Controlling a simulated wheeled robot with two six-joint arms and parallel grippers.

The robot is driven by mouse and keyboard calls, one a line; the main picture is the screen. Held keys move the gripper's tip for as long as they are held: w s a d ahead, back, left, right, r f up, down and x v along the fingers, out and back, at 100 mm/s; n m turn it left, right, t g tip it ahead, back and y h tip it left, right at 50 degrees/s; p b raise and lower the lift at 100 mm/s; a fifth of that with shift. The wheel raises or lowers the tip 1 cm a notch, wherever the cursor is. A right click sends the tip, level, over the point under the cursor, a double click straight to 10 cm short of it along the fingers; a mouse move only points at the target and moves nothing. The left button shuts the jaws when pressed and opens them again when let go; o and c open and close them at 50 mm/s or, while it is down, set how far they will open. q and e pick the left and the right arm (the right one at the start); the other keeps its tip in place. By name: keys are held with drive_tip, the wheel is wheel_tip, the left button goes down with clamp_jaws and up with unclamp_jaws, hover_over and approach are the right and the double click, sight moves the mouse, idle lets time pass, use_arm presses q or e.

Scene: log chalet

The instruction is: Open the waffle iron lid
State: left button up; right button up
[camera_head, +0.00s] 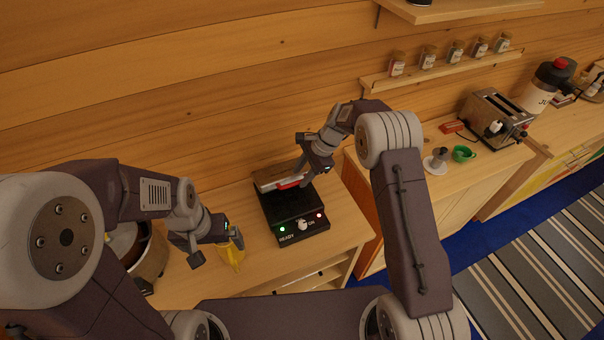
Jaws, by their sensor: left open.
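The waffle iron (291,214) is a black box on the wooden counter, with a green light, a pale knob and a red light on its front. Its lid (268,179) stands raised at the back, with a red strip along it. My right gripper (306,178) is at the lid's right part, overlapping the red strip; whether its jaws are open or touch the lid is hard to tell. My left gripper (217,250) is open, to the left of the waffle iron and apart from it.
A yellow object (232,255) is beside my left gripper, partly hidden. A metal pot (151,262) stands at the left, partly behind my arm. On the right counter are a green cup (463,154) and a toaster (494,119). Jars (428,58) line a wall shelf.

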idle(0.3)
drive_tip(key=b+v, duration=0.3)
drive_tip(key=v, duration=0.6)
